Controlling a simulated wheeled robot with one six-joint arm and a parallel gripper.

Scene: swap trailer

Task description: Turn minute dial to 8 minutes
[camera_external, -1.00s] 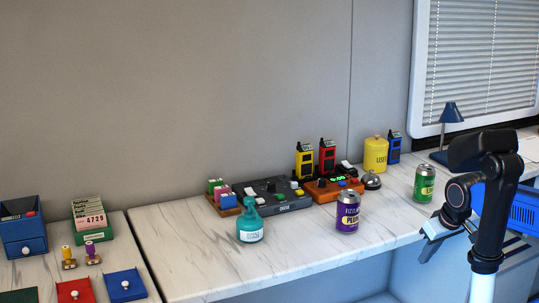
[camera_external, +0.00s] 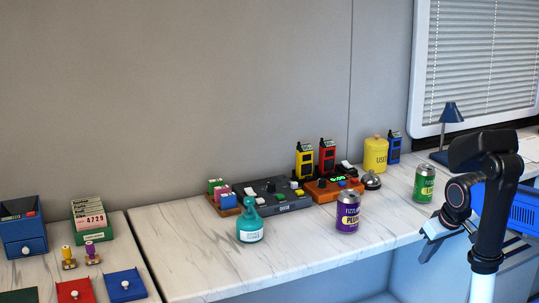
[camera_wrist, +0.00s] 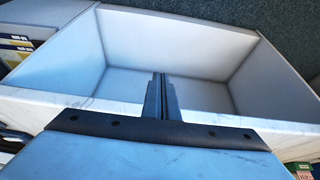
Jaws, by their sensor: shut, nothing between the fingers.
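The orange timer unit (camera_external: 327,193) with a glowing green display (camera_external: 338,179) stands on the marble counter, right of centre in the external view. Small dark knobs show on its top, too small to read which is the minute dial or its setting. My gripper (camera_external: 424,255) is far to its right, low at the counter's front edge and apart from the unit. In the wrist view my gripper (camera_wrist: 161,98) has its fingers together and empty, pointing over a white open compartment. The timer unit is not in the wrist view.
A purple can (camera_external: 347,212) and a teal bottle (camera_external: 250,230) stand in front of the devices. A dark control box (camera_external: 272,190) adjoins on the left, a bell (camera_external: 371,181) on the right. A green can (camera_external: 424,184) stands near my arm.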

